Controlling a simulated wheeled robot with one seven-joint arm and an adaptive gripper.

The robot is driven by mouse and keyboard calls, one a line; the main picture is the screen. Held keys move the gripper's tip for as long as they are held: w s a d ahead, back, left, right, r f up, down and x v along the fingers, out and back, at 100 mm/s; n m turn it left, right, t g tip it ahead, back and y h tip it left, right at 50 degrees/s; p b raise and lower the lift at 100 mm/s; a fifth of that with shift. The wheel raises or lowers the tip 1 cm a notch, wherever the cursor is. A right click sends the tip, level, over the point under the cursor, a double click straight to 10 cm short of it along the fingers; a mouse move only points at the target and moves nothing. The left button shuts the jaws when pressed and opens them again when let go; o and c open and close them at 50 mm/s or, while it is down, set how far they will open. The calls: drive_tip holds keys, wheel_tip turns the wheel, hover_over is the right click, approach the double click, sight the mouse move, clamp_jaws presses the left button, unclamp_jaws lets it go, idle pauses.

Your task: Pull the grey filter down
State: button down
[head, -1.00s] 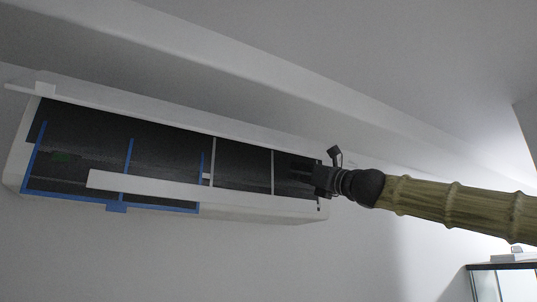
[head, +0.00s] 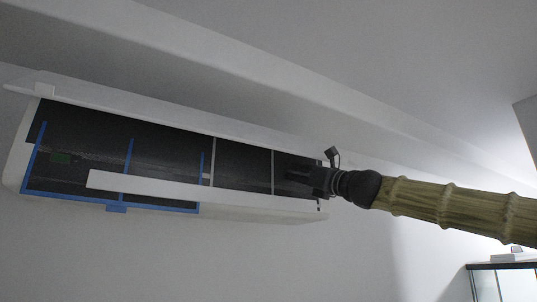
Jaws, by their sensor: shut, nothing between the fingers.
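A white wall unit (head: 260,213) with its front cover raised hangs under the ceiling in the head view. Its right half holds the grey filter (head: 243,165), a dark mesh with light grey upright ribs. My gripper (head: 290,174) is shut and empty at the right end of the grey filter, in front of its dark mesh. Its dark fingers blend into the mesh, so I cannot tell whether they touch it. The filter's right end is partly hidden behind my gripper.
A blue-framed filter (head: 127,157) fills the unit's left half. A white strip (head: 150,187) crosses the lower front. The raised cover (head: 180,119) runs along the top, close under the ceiling ledge. The wall below is clear. A glass-sided cabinet (head: 500,280) stands at lower right.

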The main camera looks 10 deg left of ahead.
sight(286, 190)
drive_tip(key=shift+w+a+f+b, duration=0.1)
drive_tip(key=shift+f+b, duration=2.25)
drive_tip(key=shift+f, duration=0.25)
idle(0.6)
drive_tip(key=shift+a+f, duration=0.1)
drive_tip(key=shift+f, duration=0.2)
drive_tip(key=shift+a+f+b, duration=0.15)
drive_tip(key=shift+f+b, duration=0.25)
drive_tip(key=shift+f, duration=0.15)
drive_tip(key=shift+s+d, duration=0.35)
drive_tip(key=shift+d, duration=0.1)
drive_tip(key=shift+w+d, duration=0.1)
drive_tip(key=shift+d, duration=0.1)
drive_tip(key=shift+s+a+r, duration=0.1)
drive_tip(key=shift+s+r, duration=0.1)
drive_tip(key=shift+r, duration=0.15)
